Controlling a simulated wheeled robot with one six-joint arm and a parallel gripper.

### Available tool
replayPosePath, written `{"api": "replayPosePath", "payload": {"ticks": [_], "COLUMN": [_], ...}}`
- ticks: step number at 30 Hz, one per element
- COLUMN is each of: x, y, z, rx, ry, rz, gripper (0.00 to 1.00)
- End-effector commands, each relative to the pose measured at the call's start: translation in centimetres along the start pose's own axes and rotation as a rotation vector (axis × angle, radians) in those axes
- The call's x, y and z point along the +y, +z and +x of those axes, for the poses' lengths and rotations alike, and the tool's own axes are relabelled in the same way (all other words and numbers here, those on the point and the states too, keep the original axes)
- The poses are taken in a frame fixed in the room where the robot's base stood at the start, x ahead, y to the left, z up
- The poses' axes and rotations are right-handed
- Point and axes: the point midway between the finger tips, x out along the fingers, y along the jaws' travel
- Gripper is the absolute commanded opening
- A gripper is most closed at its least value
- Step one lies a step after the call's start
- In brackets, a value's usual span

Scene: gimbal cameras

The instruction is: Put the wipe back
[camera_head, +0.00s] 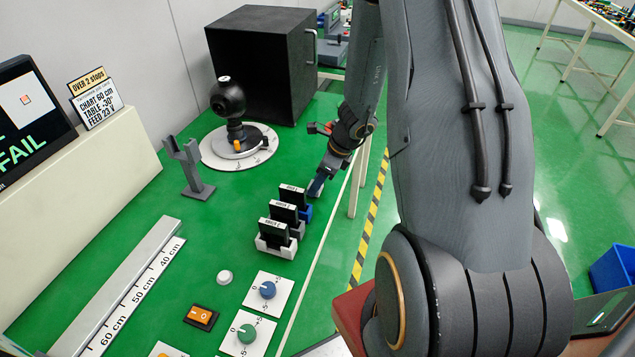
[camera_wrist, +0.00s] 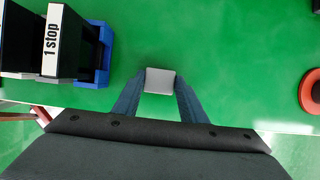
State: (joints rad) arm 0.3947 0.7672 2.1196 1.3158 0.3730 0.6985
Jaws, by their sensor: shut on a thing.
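My gripper (camera_wrist: 160,91) is shut on a small pale grey square block, which I take to be the wipe (camera_wrist: 160,78). The wipe sits between the two blue-grey fingertips over the green bench top. In the head view my gripper (camera_head: 317,187) is low over the bench, just beyond the row of upright filter cards. The wipe is too small there to make out clearly. I cannot tell whether the wipe touches the bench. No marked place for the wipe is clear in either view.
A "1 stop" filter (camera_wrist: 53,45) stands in a blue holder (camera_wrist: 105,55) left of my gripper. A red ring-shaped thing (camera_wrist: 308,95) lies at right. A round plate (camera_head: 215,160) with a black ball-shaped camera (camera_head: 228,98) and a black box (camera_head: 262,62) are behind. The bench edge runs close by.

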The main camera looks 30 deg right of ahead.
Motion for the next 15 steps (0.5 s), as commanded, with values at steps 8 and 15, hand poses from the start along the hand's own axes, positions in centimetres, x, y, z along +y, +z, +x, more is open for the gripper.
{"api": "replayPosePath", "payload": {"ticks": [8,15], "x": [0.01,0.03], "y": [-0.02,0.00], "z": [0.32,0.31], "rx": [-0.001,-0.001], "ry": [0.000,0.000], "rz": [-0.002,-0.003], "gripper": [0.40,0.57]}}
